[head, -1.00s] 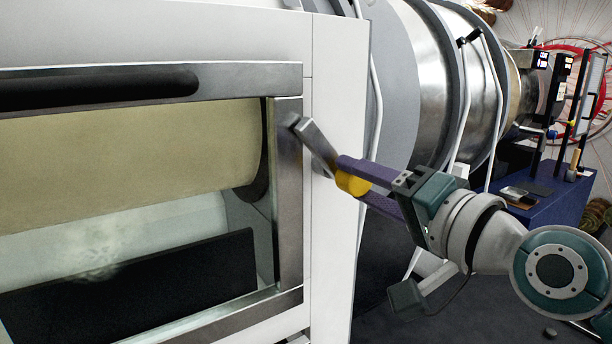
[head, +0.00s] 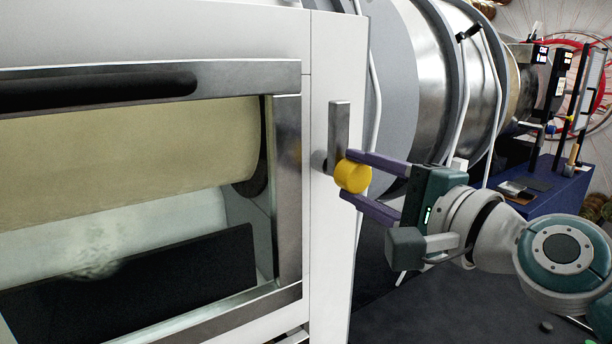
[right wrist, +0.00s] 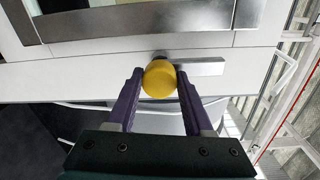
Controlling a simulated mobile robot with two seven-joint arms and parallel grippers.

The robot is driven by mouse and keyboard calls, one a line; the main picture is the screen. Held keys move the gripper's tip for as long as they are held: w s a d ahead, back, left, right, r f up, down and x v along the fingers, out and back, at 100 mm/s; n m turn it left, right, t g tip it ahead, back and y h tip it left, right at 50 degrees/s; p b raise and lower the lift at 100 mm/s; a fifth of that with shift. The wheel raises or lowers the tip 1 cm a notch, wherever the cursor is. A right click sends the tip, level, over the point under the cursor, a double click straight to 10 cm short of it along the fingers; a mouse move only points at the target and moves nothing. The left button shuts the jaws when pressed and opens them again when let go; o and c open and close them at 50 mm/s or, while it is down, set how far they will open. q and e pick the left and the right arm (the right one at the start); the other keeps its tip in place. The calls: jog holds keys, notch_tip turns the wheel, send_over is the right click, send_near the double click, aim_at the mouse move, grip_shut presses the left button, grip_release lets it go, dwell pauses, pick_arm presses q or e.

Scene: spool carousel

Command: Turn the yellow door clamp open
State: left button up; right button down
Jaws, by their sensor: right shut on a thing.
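The door clamp is a grey metal bar (head: 339,130) on a pivot, with a yellow round knob (head: 353,177) at its lower end. It sits on the white panel right of the framed glass door (head: 288,190). In the head view the bar stands upright, clear of the door frame. My right gripper (head: 347,173) is shut on the yellow knob, one purple finger above and one below. In the right wrist view the knob (right wrist: 159,79) is between both fingertips and the bar (right wrist: 205,67) extends right. My left gripper is not in view.
A dark handle bar (head: 100,88) runs along the top of the door. Large metal drums (head: 415,90) and white rails stand behind my right arm. A blue table (head: 550,195) with tools is at the far right. Open floor lies below my right arm.

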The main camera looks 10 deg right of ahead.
dwell(0.3)
jog(key=shift+c, duration=1.4)
grip_release()
jog(key=b+v, duration=0.1)
jog(key=v, duration=0.9)
